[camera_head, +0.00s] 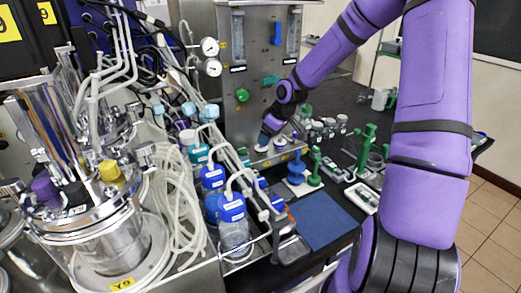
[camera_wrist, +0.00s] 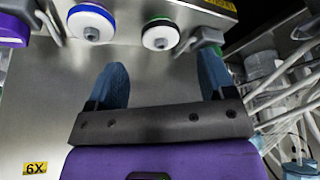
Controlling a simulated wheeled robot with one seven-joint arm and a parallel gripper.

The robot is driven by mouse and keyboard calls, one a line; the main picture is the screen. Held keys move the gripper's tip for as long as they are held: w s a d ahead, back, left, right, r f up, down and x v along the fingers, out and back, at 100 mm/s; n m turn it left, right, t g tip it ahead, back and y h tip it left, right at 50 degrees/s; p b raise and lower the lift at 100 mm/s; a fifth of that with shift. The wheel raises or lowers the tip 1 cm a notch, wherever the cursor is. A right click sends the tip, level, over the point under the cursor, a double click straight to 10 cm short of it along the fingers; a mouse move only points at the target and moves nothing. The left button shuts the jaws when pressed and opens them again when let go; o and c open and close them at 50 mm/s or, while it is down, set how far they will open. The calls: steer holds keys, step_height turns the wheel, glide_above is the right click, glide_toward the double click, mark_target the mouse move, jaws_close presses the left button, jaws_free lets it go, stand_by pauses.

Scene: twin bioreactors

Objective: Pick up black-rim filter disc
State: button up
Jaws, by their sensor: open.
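The black-rim filter disc (camera_wrist: 160,36) has a white face and a dark rim with some green at its edge. It sits at the top middle of the wrist view, on a bracket against the metal panel. My gripper (camera_wrist: 162,70) is open and empty, its two blue fingers spread to either side of the disc's line. The disc appears beyond the fingertips, not between them. In the head view my gripper (camera_head: 270,127) is by the panel, just above small white discs; I cannot tell there which has the black rim.
A blue-rim filter disc (camera_wrist: 91,22) sits left of the black-rim one in the wrist view. Clear tubing (camera_wrist: 290,85) runs at the right. In the head view, blue-capped bottles (camera_head: 232,212) stand left of a blue mat (camera_head: 322,220), near a blue stand (camera_head: 296,170).

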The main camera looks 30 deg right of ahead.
mark_target(261, 148)
steer(key=shift+x, duration=2.85)
steer(key=shift+w, duration=0.1)
steer(key=c, duration=0.9)
